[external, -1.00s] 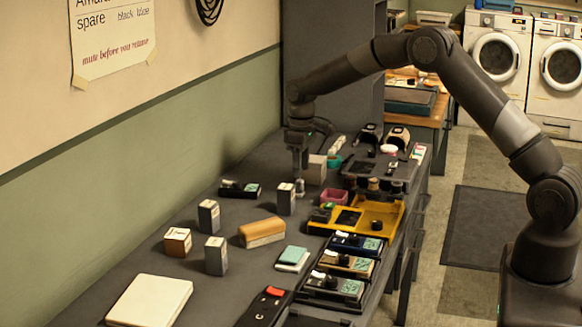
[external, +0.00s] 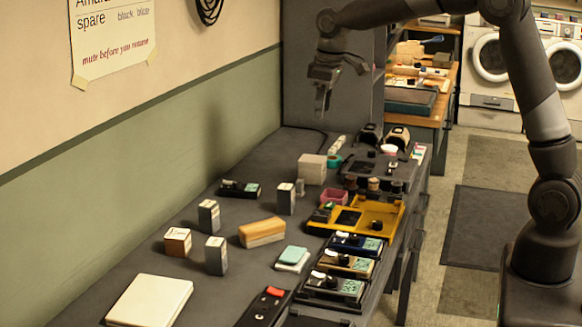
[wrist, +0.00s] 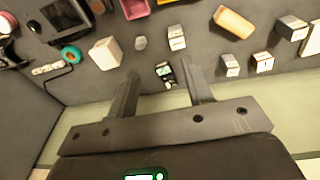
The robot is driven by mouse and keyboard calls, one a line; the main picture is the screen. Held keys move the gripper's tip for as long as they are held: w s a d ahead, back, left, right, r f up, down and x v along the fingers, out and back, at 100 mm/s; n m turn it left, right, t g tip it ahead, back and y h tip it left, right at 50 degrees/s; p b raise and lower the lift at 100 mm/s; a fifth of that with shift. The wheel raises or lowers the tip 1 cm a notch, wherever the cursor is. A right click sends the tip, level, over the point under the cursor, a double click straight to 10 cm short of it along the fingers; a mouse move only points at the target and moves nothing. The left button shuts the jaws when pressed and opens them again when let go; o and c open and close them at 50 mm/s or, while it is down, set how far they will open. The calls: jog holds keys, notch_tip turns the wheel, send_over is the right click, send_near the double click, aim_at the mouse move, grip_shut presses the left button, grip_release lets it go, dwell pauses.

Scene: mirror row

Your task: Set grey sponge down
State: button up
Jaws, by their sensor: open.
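A small grey piece (external: 300,187), which I take to be the grey sponge, stands on the dark table between a pale block (external: 312,170) and a grey-and-white box (external: 286,199). In the wrist view the grey piece (wrist: 141,43) lies beyond my fingertips, apart from them. My gripper (external: 322,110) is high above the far part of the table, well clear of it. In the wrist view its two fingers (wrist: 161,68) are spread with nothing between them touching.
A black device (external: 240,189) lies near the wall. An orange-topped block (external: 262,232), a yellow tray (external: 372,214), a pink bowl (external: 334,197) and several small boxes crowd the table. Bare tabletop shows at the back left.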

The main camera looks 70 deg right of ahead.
jog(key=s+a+r+t, duration=0.1)
jog(key=s+a+r, duration=0.45)
jog(key=s, duration=0.25)
jog(key=s+a+f+t, duration=0.1)
jog(key=s+a, duration=0.3)
jog(key=s, duration=0.8)
jog(key=s+a+f+t, duration=0.2)
jog(key=s+a, duration=0.2)
jog(key=s, duration=0.9)
jog(key=shift+a+y, duration=0.3)
jog(key=shift+a, duration=0.05)
